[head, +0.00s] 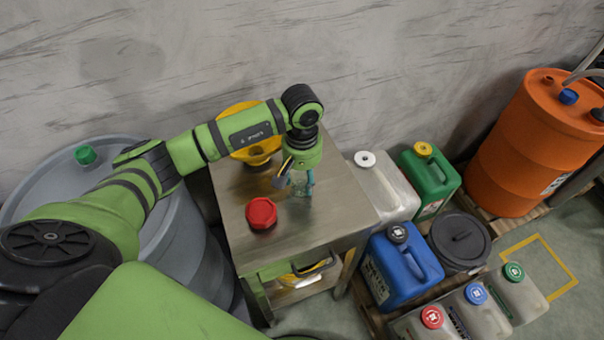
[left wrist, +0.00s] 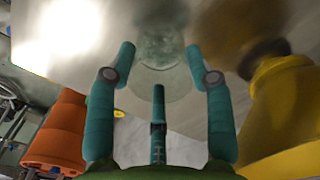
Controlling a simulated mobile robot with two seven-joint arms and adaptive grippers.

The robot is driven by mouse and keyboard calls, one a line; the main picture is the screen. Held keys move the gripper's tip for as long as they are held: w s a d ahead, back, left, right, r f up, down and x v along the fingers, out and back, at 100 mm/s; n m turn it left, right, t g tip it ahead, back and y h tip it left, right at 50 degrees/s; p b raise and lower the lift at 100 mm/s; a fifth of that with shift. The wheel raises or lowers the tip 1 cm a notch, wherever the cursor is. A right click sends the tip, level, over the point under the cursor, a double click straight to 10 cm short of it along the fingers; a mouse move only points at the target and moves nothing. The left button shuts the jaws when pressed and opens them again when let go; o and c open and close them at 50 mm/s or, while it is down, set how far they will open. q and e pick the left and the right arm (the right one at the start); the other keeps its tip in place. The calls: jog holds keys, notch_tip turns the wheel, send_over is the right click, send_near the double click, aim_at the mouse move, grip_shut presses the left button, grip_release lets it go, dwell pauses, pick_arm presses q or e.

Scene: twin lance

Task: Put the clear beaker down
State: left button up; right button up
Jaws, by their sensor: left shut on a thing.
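The clear beaker (head: 299,186) is between the teal fingers of my left gripper (head: 301,183), over the steel table (head: 335,205). The gripper points down and is shut on the beaker. In the left wrist view, the beaker (left wrist: 165,82) shows as a faint see-through round shape between the fingers of the left gripper (left wrist: 160,58). Its outline is hard to see against the shiny table top. I cannot tell whether its base touches the table. My right gripper is not in view.
A red lid-like object (head: 261,213) lies left of the beaker. A yellow funnel (head: 240,112) stands behind my left arm. A grey drum (head: 185,235) is left of the table. Jerrycans, such as the blue one (head: 402,268), and an orange drum (head: 540,145) stand right. The table's front right is bare.

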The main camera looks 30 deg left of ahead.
pick_arm(q)
jog(key=shift+f, duration=0.2)
jog(key=o, duration=1.2)
jog(key=shift+c, duration=0.2)
jog(key=shift+r, duration=0.1)
